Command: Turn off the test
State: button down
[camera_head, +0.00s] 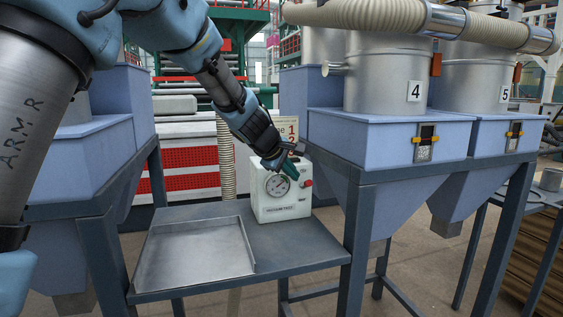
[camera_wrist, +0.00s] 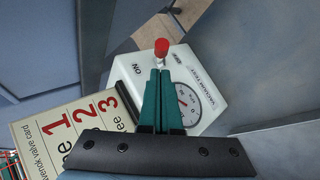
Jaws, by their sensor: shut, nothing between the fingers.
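The white vacuum test box (camera_head: 283,205) stands on the small metal table, its round gauge (camera_head: 278,186) facing front. In the wrist view the box (camera_wrist: 127,68) shows a red-tipped switch (camera_wrist: 161,46) between the printed words ON and OFF. The gauge (camera_wrist: 187,103) is partly hidden behind my fingers. My gripper (camera_wrist: 160,72) is shut and empty, its green fingertips right by the red tip in the picture. I cannot tell whether they touch it. In the head view my gripper (camera_head: 289,169) is at the top of the box, over the gauge's upper edge.
An empty metal tray (camera_head: 195,248) lies left of the box on the table (camera_head: 293,245). Blue hoppers numbered 4 (camera_head: 390,137) and 5 (camera_head: 505,135) stand on dark frames to the right. A valve card (camera_wrist: 62,120) with red numbers is beside the box in the wrist view.

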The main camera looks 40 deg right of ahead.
jog(key=shift+s+d+f, duration=0.4)
jog(key=shift+d, duration=0.2)
jog(key=shift+f+b, duration=0.2)
jog(key=shift+b, duration=0.15)
jog(key=shift+s+f+b, duration=0.1)
jog(key=shift+b, duration=0.85)
jog(key=shift+s+a+f+m+t+h+b, duration=0.1)
jog(key=shift+s+f+m+t+h+b, duration=0.15)
jog(key=shift+b, duration=0.85)
jog(key=shift+a+f+m+t+h+b, duration=0.15)
jog(key=shift+t+b, duration=0.2)
jog(key=shift+b, duration=0.7)
jog(key=f+m+t+h+b, duration=0.1)
jog(key=t+b, duration=0.1)
jog(key=b, duration=0.8)
jog(key=s+f+m+t+h+b, duration=0.1)
jog(key=t+h+b, duration=0.1)
jog(key=b, duration=0.9)
jog(key=shift+s+a+f, duration=0.15)
jog(key=shift+f, duration=0.2)
